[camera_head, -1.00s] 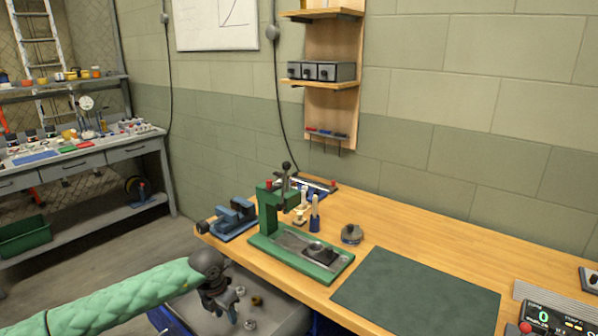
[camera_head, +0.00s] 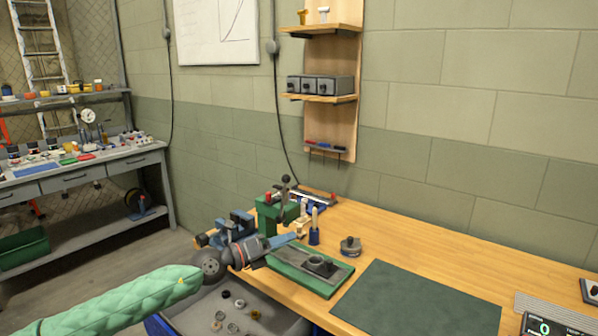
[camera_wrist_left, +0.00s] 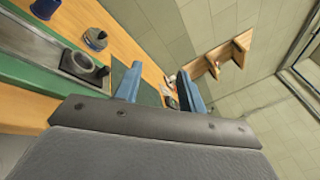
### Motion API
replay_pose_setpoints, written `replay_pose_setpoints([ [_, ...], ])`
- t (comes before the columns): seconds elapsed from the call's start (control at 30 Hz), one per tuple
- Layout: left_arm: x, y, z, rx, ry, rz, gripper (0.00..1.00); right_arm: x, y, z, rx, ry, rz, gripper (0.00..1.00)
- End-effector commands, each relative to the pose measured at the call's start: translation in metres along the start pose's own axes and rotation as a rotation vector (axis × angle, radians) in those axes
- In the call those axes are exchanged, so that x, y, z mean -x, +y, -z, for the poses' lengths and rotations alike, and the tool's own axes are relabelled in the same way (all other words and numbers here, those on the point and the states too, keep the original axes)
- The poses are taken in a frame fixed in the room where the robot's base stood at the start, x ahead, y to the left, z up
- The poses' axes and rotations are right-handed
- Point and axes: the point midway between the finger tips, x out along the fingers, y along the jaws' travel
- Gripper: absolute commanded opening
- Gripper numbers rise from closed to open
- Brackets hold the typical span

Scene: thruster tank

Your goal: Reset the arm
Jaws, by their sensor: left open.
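My left arm (camera_head: 110,301) in its green padded sleeve comes in from the lower left of the head view. My right gripper is not in either view.
The wooden workbench (camera_head: 430,245) carries a dark green mat (camera_head: 418,298), a small round grey part (camera_head: 350,246) and a blue vise (camera_head: 232,226). A grey bin (camera_head: 270,318) with several small parts sits below the bench's front edge. Wooden shelves (camera_head: 325,98) hang on the wall.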

Motion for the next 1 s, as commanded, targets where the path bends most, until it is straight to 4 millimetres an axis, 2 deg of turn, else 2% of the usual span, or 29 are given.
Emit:
replay_pose_setpoints([
  [0.1,-0.002,-0.039,-0.047,0.083,-0.204,0.089,0.40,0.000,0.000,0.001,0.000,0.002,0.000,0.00],
  [0.2,0.005,-0.064,-0.083,0.172,-0.378,0.146,0.40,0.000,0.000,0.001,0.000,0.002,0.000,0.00],
  [0.3,0.016,-0.080,-0.112,0.280,-0.548,0.183,0.40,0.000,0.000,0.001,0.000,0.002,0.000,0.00],
  [0.43,0.037,-0.086,-0.138,0.449,-0.762,0.195,0.40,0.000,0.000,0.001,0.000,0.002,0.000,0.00],
  [0.53,0.056,-0.080,-0.146,0.598,-0.917,0.173,0.40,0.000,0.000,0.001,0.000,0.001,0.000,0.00],
  [0.67,0.083,-0.059,-0.137,0.816,-1.102,0.094,0.40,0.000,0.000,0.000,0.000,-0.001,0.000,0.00],
  [0.77,0.104,-0.036,-0.113,1.001,-1.225,-0.009,0.40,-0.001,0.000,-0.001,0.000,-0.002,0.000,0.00],
  [1.0,0.145,0.007,-0.021,1.393,-1.391,-0.311,0.40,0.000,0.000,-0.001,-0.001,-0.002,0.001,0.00],
])
